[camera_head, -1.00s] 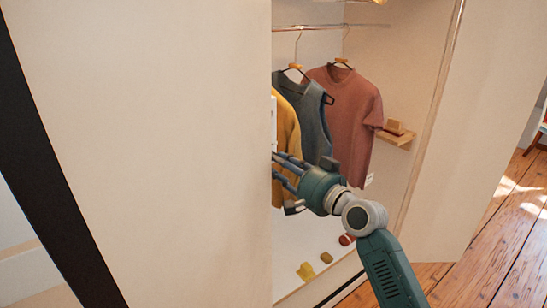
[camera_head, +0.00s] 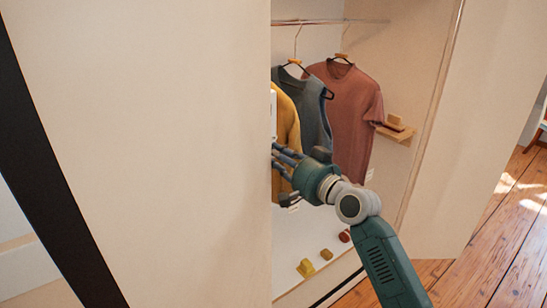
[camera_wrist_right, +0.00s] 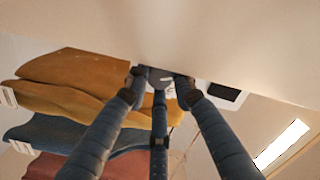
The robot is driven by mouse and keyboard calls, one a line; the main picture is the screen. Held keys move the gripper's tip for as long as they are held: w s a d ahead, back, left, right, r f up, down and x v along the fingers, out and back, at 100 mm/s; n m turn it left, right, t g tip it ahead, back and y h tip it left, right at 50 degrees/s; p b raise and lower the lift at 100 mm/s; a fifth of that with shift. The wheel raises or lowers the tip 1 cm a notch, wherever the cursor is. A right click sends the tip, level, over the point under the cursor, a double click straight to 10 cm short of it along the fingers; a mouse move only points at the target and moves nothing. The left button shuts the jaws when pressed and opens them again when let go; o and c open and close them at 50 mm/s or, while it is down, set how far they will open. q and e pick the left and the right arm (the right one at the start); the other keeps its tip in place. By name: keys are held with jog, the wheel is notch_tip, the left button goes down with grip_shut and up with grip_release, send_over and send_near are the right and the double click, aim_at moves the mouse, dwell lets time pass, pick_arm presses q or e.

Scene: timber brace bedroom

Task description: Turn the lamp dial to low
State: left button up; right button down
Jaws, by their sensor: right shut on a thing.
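My right gripper (camera_head: 277,166) reaches into the open wardrobe (camera_head: 401,190), past the edge of a pale panel that hides its fingertips in the head view. In the right wrist view the gripper (camera_wrist_right: 158,84) has its fingers closed around a small grey dial (camera_wrist_right: 160,75) on a pale surface. The fingers cover most of the dial, and I cannot read its setting. A bright, lit strip (camera_wrist_right: 282,144), apparently the lamp, shows at the lower right of that view. My left gripper is not in view.
A mustard garment (camera_head: 287,125), a grey vest (camera_head: 308,108) and a reddish shirt (camera_head: 345,112) hang close beside the gripper. A small shelf (camera_head: 397,134) is on the side wall. Small objects (camera_head: 306,268) lie on the wardrobe floor. The large pale panel (camera_head: 150,150) blocks the left.

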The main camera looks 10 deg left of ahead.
jog(key=shift+f, duration=0.15)
jog(key=c, duration=1.7)
grip_release()
jog(key=shift+c, duration=0.2)
jog(key=shift+s, duration=0.1)
jog(key=v, duration=1.2)
